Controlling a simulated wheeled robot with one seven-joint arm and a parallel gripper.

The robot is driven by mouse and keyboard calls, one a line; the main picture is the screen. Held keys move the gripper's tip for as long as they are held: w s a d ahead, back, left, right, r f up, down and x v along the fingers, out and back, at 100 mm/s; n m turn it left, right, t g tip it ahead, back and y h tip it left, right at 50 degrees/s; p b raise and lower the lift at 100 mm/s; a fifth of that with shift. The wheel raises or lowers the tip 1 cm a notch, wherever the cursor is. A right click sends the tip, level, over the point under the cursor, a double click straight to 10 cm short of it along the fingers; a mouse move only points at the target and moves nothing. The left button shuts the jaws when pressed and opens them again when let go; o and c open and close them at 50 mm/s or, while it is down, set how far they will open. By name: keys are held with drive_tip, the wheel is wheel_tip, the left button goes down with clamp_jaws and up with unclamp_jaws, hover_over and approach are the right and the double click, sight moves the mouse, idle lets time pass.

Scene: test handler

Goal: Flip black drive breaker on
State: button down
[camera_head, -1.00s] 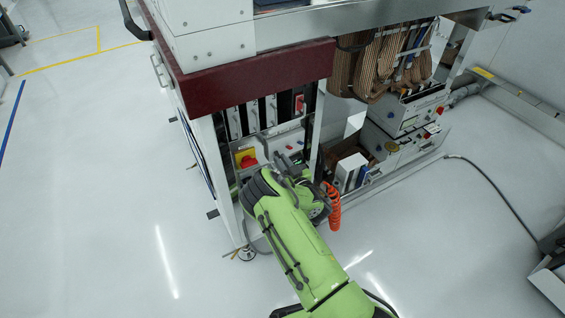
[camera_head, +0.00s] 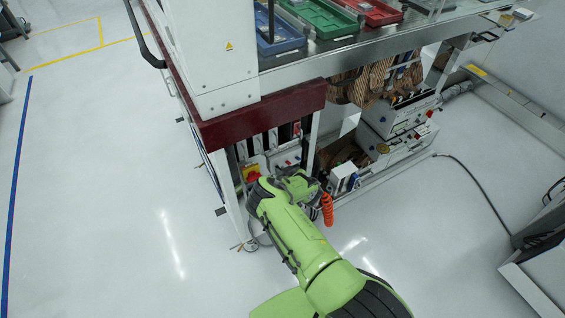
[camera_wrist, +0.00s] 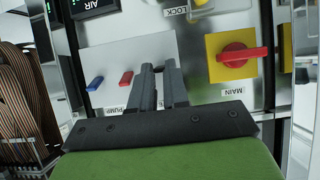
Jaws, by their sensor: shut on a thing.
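In the wrist view my gripper (camera_wrist: 159,72) reaches the grey breaker panel (camera_wrist: 110,58), its two dark fingers nearly together at the panel face. They are in line with a blue switch (camera_wrist: 96,83) and a red switch (camera_wrist: 126,78) to their left. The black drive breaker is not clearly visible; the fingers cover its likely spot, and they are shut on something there. The panel's lettering appears upside down. In the head view my green arm hides the gripper in front of the cabinet's open lower bay.
A red main switch on a yellow plate (camera_wrist: 217,68) is close to the right of my fingers. A metal cabinet post (camera_wrist: 280,75) stands farther right. Brown ribbon cables (camera_wrist: 22,85) hang at the left. A maroon beam (camera_head: 265,112) overhangs the bay. Open floor (camera_head: 110,200) lies left.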

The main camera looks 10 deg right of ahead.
drive_tip(key=shift+w+a+r+g+h+p, duration=0.1)
drive_tip(key=shift+w+r+g+h+p, duration=0.2)
drive_tip(key=shift+g+p, duration=0.5)
drive_tip(key=shift+w+a+r+g+h+p, duration=0.1)
drive_tip(key=shift+r+g+h+p, duration=0.3)
drive_tip(key=shift+g, duration=0.7)
drive_tip(key=shift+r, duration=0.1)
drive_tip(key=c, duration=1.1)
unclamp_jaws()
drive_tip(key=p+v, duration=0.2)
drive_tip(key=v, duration=0.6)
drive_tip(key=p+v, duration=0.2)
drive_tip(key=v, duration=0.5)
drive_tip(key=shift+s+d+r, duration=0.1)
drive_tip(key=shift+d+r, duration=0.15)
drive_tip(key=shift+r, duration=0.1)
